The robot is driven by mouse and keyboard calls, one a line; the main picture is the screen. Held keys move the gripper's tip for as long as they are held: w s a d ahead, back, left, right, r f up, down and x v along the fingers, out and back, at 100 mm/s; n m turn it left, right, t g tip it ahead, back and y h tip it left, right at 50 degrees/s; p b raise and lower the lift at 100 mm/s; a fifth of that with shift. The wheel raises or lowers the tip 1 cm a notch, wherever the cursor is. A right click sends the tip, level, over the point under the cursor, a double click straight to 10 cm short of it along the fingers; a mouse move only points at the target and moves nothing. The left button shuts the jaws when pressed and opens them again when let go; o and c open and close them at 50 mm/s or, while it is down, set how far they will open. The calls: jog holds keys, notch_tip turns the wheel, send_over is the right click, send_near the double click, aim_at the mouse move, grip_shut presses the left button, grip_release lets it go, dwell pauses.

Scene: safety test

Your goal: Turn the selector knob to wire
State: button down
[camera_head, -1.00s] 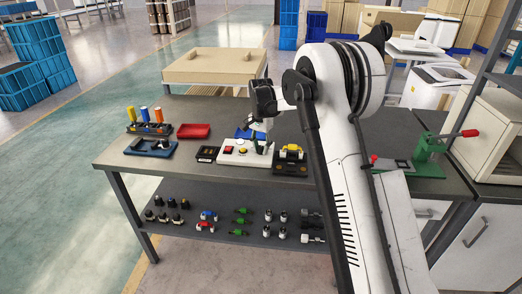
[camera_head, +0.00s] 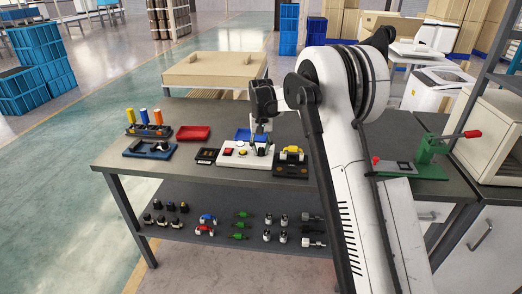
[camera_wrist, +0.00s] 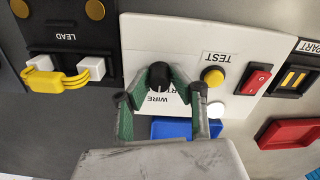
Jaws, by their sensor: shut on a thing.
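The black selector knob (camera_wrist: 159,73) stands on the white panel (camera_wrist: 185,42) in the wrist view. The word WIRE is printed below it, with a partly covered word ending in "RT" beside it. My gripper (camera_wrist: 160,80) has its green fingers on both sides of the knob, shut on it. A small pale mark shows at the knob's lower side, toward WIRE; its exact angle is hard to tell. In the head view, my gripper (camera_head: 261,138) points down at the right part of the white panel (camera_head: 233,159), and the knob is mostly hidden there.
On the panel are a yellow TEST button (camera_wrist: 213,77) and a red rocker switch (camera_wrist: 257,80). The LEAD block with a yellow lead (camera_wrist: 72,78) is close on the left. A blue tray (camera_wrist: 172,129) and red tray (camera_wrist: 290,133) lie nearby. A green lever press (camera_head: 428,158) stands right.

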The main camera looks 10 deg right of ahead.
aim_at(261, 148)
dwell(0.4)
jog(key=c, duration=1.5)
grip_release()
jog(key=shift+c, duration=0.2)
jog(key=shift+r, duration=0.1)
notch_tip(261, 148, up, 12)
